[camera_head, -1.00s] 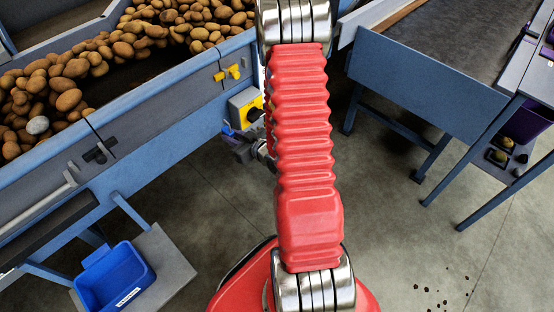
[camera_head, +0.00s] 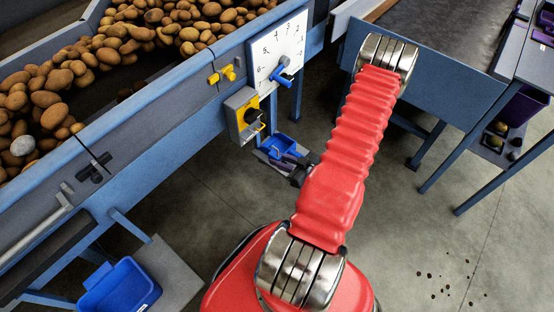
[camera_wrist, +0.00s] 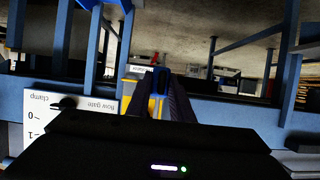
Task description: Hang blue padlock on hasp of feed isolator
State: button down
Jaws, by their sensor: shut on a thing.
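My gripper (camera_head: 288,160) is low, beside the blue machine frame, right of and below the feed isolator in the head view. In the wrist view its dark jaws (camera_wrist: 162,92) are shut on the blue padlock (camera_wrist: 160,78). A blue shape shows at the jaws in the head view, but I cannot tell how much of it is padlock. The feed isolator (camera_head: 243,114) is a grey and yellow box with a black knob. A yellow loop, apparently its hasp (camera_head: 259,127), is on its lower right. Yellow also shows behind the jaws in the wrist view.
A white scale plate (camera_head: 277,50) with a blue handle (camera_head: 283,76) is above the isolator; it also shows upside down in the wrist view (camera_wrist: 70,112). A blue tray (camera_head: 118,288) is at lower left. Potatoes (camera_head: 50,90) fill the hopper. Floor is open at right.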

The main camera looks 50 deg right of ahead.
jog(key=shift+s+f, duration=0.25)
jog(key=shift+s, duration=0.2)
jog(key=shift+s+f, duration=0.2)
jog(key=shift+s, duration=0.25)
jog(key=shift+w, duration=0.3)
jog(key=w+f, duration=0.1)
jog(key=w, duration=1.1)
jog(key=shift+w+f, duration=0.2)
jog(key=shift+w, duration=0.15)
dwell(0.7)
jog(key=c, duration=1.5)
grip_release()
jog(key=shift+a, duration=0.1)
jog(key=shift+s, duration=0.1)
